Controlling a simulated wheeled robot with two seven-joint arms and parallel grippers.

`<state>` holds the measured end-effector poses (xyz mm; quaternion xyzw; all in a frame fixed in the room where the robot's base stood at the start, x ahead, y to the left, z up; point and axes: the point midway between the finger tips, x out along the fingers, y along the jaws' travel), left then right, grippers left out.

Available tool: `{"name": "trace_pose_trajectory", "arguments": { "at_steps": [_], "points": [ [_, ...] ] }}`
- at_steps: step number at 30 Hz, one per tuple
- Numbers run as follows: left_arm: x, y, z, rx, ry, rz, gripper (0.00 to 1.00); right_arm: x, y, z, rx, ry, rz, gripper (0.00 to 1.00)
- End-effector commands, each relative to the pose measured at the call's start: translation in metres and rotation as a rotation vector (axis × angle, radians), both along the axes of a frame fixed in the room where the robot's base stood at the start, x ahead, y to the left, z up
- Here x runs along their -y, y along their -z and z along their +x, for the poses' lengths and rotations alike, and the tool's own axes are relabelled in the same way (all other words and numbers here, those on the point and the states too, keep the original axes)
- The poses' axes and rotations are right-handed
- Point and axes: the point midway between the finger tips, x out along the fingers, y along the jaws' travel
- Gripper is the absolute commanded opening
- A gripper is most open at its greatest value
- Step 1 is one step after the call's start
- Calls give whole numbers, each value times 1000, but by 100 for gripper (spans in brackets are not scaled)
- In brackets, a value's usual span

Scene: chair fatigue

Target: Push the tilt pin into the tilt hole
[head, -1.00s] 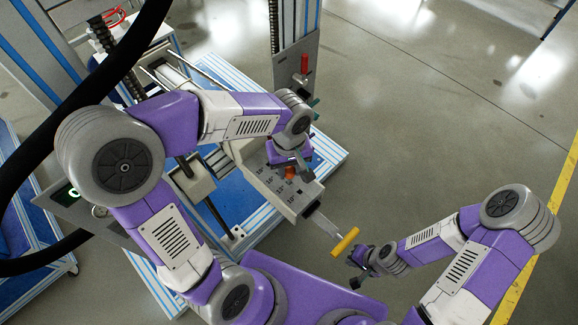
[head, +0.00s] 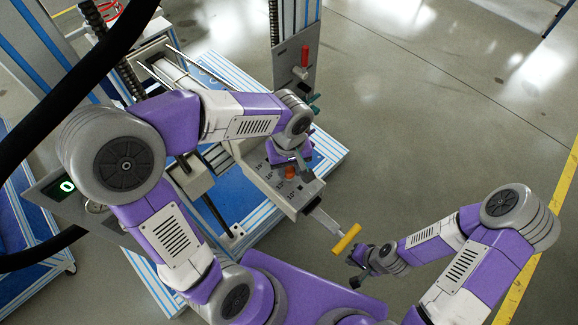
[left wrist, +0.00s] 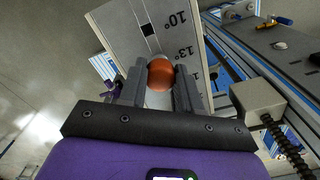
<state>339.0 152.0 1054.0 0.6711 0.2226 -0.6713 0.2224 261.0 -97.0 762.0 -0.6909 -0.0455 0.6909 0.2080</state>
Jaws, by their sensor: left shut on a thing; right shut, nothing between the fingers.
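The tilt pin, with an orange knob (head: 290,172), is at the white angle-marked plate (head: 306,197). In the left wrist view the knob (left wrist: 160,75) sits between the two grey fingers, beside the 13° mark. My left gripper (head: 297,168) is shut on it, close over the plate. The pin's shaft is hidden behind the knob, so I cannot tell how deep it sits. My right gripper (head: 358,270) is shut and empty, just below the yellow handle.
A yellow handle (head: 346,238) sticks out from the plate's lower end, close to my right gripper. An upright grey plate with a red-handled part (head: 304,56) stands behind. The floor at right is clear.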

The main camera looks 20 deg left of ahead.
Motion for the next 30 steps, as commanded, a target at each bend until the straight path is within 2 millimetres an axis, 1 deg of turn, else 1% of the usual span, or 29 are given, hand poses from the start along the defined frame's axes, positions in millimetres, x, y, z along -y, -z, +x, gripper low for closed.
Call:
{"name": "trace_pose_trajectory", "arguments": {
  "at_steps": [2, 3, 8, 16, 19, 23, 27, 30],
  "points": [
    [0, 3, 0, 0, 0, 0, 6, 0, 3, 0, 0, 0, 0, 0],
    [0, 2, 0, 0, 0, 0, 37, 0, 2, 0, 0, 0, 0, 0],
    [0, 2, 0, 0, 0, 0, 62, 0, 1, 0, 0, 0, 0, 0],
    [0, 1, 0, 0, 0, 0, 63, 0, 1, 0, 0, 0, 0, 0],
    [0, -5, 1, 3, -1, -1, 63, 0, 0, 0, 0, 0, 0, 0],
    [0, -25, 1, 4, -1, -1, 63, 0, -5, 0, 0, 0, 0, 0],
    [0, -50, 1, 3, 0, -1, 63, 0, -10, 0, 0, 0, 0, 0],
    [0, -63, 1, 3, 0, -1, 63, 0, -13, 0, 0, 0, 0, 0]
  ]
}}
